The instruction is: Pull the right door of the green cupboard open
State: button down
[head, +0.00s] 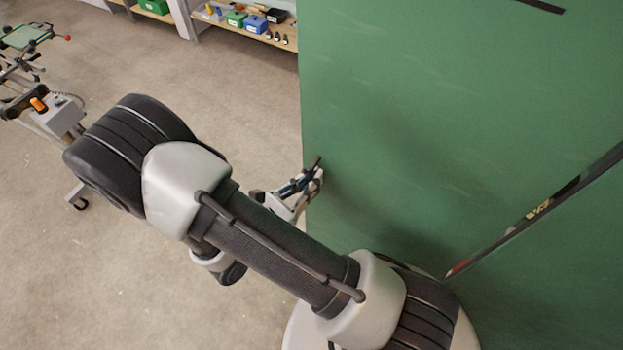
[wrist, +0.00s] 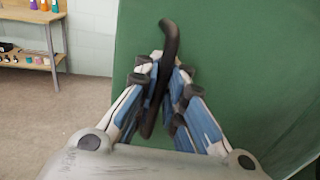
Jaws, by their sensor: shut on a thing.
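A large green panel of the cupboard (head: 420,120) fills the right of the head view, and it also fills much of the wrist view (wrist: 240,60). A dark bar handle (wrist: 168,42) stands on it near its left edge. My gripper (wrist: 162,85) is shut on this handle, with its blue and grey fingers on either side of the bar. In the head view, my gripper (head: 308,182) is small at the panel's left edge, and only a bit of the handle (head: 318,161) shows.
A shelf (head: 245,28) with coloured bins stands at the back, and a bench (wrist: 35,58) shows in the wrist view. A wheeled stand (head: 55,115) is at the far left. The floor (head: 200,75) between them is clear.

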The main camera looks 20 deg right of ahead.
jog(key=shift+w, duration=0.1)
jog(key=c, duration=2)
grip_release()
jog(key=shift+o, duration=0.2)
jog(key=v, duration=1.2)
